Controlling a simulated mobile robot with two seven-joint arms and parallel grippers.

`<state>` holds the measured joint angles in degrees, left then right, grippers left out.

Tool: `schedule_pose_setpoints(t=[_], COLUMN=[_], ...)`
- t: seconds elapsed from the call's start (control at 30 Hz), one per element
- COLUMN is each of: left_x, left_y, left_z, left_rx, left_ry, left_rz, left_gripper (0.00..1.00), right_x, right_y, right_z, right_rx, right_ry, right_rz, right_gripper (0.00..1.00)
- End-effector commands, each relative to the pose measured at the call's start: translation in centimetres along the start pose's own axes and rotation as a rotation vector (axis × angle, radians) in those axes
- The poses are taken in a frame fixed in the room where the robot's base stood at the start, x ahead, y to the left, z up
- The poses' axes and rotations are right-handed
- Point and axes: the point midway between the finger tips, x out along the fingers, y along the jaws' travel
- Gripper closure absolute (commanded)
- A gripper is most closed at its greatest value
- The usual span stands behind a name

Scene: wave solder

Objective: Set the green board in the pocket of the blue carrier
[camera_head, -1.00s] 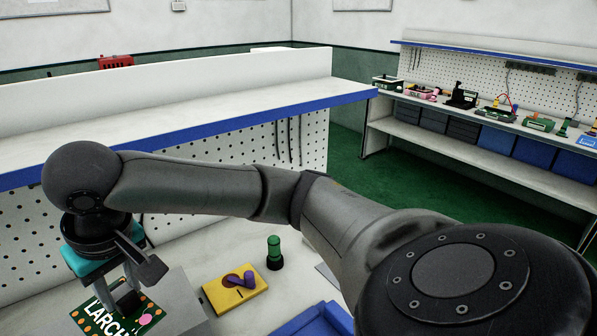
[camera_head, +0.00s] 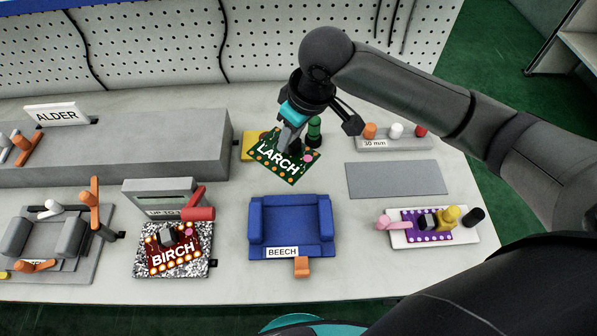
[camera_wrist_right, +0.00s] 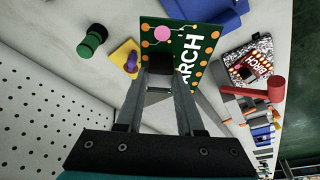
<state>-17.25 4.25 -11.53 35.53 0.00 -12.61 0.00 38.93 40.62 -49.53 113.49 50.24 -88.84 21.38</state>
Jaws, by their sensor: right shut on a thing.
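The green board (camera_head: 271,165), marked LARCH, has orange dots and a pink dot. My right gripper (camera_head: 291,138) is shut on it near its middle and holds it tilted in the picture, above the bench. In the right wrist view the board (camera_wrist_right: 196,45) sits at the tips of my right gripper (camera_wrist_right: 160,88), which hide part of it. The blue carrier (camera_head: 257,225), labelled BEECH, lies on the bench just in front of the board, its pocket empty, with an orange tab at its front. A blue corner (camera_wrist_right: 215,12) at the top of the wrist view looks like it. My left gripper is not in view.
A grey block (camera_head: 190,150) lies left of the board. A green post (camera_head: 314,130) and a yellow plate (camera_head: 250,147) stand close behind the board. A red BIRCH board (camera_head: 165,262) is left of the carrier, a purple board (camera_head: 405,222) right. A grey mat (camera_head: 400,180) is bare.

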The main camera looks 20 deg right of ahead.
Motion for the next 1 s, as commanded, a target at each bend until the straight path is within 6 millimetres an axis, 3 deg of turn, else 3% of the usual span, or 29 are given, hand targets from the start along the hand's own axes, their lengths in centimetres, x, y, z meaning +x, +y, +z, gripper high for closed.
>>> schedule_pose_setpoints(t=[0.03, 0.4, 0.63, 1.0], left_x=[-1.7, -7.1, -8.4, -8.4], left_y=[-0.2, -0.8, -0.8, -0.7], left_z=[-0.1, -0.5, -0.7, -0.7], left_rx=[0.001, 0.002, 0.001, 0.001], left_ry=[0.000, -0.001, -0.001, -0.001], left_rz=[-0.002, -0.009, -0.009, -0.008], left_gripper=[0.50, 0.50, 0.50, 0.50], right_x=[0.4, 5.8, 7.3, 7.6], right_y=[-0.7, -4.2, -5.4, -5.5], right_z=[0.3, 5.0, 7.1, 7.4], right_rx=[-0.062, -0.525, -0.669, -0.692], right_ry=[-0.007, -0.004, -0.001, 0.000], right_rz=[-0.029, -0.169, -0.208, -0.212], right_gripper=[1.00, 1.00, 1.00, 1.00])
